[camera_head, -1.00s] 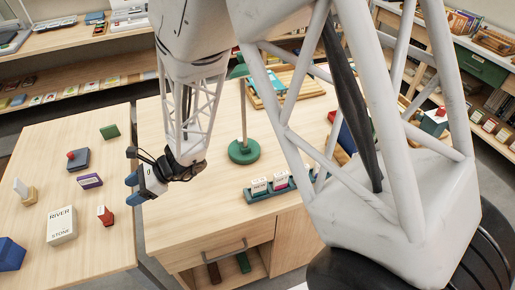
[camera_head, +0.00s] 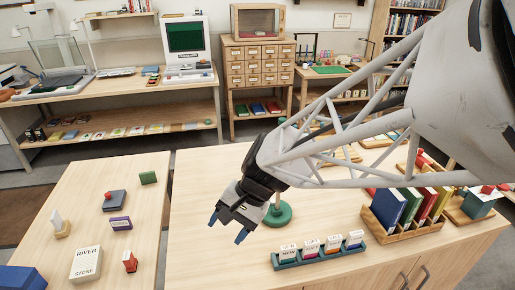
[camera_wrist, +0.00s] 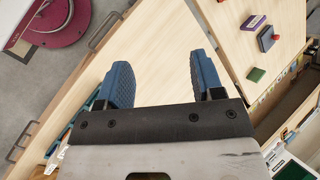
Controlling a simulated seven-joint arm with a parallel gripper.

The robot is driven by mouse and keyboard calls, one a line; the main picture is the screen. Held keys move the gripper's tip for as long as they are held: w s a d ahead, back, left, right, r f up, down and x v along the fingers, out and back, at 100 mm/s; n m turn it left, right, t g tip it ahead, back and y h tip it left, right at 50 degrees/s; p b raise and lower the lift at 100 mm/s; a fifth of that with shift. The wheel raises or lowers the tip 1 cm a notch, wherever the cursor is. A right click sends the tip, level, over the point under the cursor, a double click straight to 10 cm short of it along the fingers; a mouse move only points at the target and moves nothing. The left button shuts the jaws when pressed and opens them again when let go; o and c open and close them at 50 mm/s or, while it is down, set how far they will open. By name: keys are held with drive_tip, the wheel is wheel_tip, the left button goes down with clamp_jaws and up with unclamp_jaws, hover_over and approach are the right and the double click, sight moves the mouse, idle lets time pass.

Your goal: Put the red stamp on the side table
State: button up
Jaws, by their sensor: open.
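A small red stamp-like piece (camera_head: 130,262) stands upright on the pale wooden table at the left (camera_head: 60,225). This may be the side table; I cannot be sure. A dark block with a red knob (camera_head: 114,200) stands farther back on the same table and also shows in the wrist view (camera_wrist: 268,39). My gripper (camera_head: 227,227) is open and empty above the left part of the middle table (camera_head: 330,205), to the right of the left table and apart from the red piece. Its two blue fingers show in the wrist view (camera_wrist: 160,78) with nothing between them.
The left table also holds a purple box (camera_head: 120,223), a green block (camera_head: 148,177), a white RIVER STONE box (camera_head: 86,263) and a blue box (camera_head: 22,279). A green round base (camera_head: 277,214), a teal card rack (camera_head: 318,256) and a book rack (camera_head: 405,228) stand on the middle table.

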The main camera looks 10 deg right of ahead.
drive_tip(key=s+d+r+n+t+h, duration=0.1)
drive_tip(key=s+d+r+n+h, duration=0.1)
drive_tip(key=d, duration=0.5)
drive_tip(key=s+d+r+n+t+h, duration=0.2)
drive_tip(key=s+d+r+n+h, duration=0.1)
drive_tip(key=d, duration=0.5)
drive_tip(key=s+r+h, duration=0.1)
drive_tip(key=s+r, duration=0.1)
drive_tip(key=s, duration=0.1)
drive_tip(key=shift+s+d+r+t+h, duration=0.2)
drive_tip(key=shift+r+t+h, duration=0.1)
drive_tip(key=shift+h, duration=0.1)
